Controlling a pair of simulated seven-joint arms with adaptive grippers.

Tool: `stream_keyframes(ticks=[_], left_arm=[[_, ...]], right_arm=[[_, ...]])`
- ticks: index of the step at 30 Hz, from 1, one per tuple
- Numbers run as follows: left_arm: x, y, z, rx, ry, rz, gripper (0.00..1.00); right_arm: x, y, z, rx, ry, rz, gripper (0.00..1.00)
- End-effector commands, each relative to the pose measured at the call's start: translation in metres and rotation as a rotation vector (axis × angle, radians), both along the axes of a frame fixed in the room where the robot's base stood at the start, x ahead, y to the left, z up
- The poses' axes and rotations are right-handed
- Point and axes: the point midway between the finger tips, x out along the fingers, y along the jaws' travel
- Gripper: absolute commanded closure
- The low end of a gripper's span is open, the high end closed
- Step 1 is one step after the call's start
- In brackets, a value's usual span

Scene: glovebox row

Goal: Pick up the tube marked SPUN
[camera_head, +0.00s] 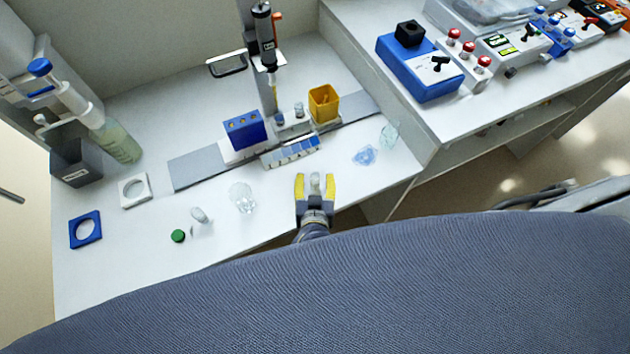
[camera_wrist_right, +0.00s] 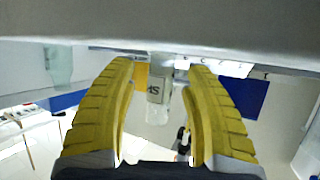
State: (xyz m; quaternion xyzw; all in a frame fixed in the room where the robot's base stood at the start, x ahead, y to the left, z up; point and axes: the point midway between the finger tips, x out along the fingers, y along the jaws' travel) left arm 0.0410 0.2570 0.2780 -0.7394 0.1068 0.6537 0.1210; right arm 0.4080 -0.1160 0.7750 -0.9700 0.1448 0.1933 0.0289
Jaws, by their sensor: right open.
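A clear tube (camera_head: 316,186) with a pale label stands at the front of the white bench. In the right wrist view the tube (camera_wrist_right: 157,108) shows between the yellow fingers, its label sideways; an S is readable, the rest is not clear. My right gripper (camera_head: 314,178) is open, with one finger on each side of the tube and, in the right wrist view, gaps between the fingers and the tube. I cannot tell how deep the tube sits between them. My left gripper is not in view.
A white labelled rack (camera_head: 290,152), a blue block (camera_head: 244,131) and a yellow bin (camera_head: 323,103) stand behind the tube. A clear beaker (camera_head: 242,198) and a green cap (camera_head: 178,236) are to its left. A blue translucent piece (camera_head: 365,155) lies to its right.

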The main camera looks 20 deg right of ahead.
Motion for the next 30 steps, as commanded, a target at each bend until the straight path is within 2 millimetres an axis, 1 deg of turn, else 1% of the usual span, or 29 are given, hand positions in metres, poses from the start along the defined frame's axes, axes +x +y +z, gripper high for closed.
stream_keyframes(ticks=[4,17,18,30], left_arm=[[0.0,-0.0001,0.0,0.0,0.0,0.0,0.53],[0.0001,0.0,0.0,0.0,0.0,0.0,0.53],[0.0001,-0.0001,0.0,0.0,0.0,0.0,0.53],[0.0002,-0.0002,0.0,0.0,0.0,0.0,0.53]], right_arm=[[-0.0001,0.0,0.0,0.0,0.0,0.0,0.48],[-0.0001,0.0,0.0002,0.0,0.0,0.0,0.98],[-0.0001,0.0,0.0002,0.0,0.0,0.0,1.0],[-0.0002,0.0002,0.0007,0.0,0.0,0.0,1.0]])
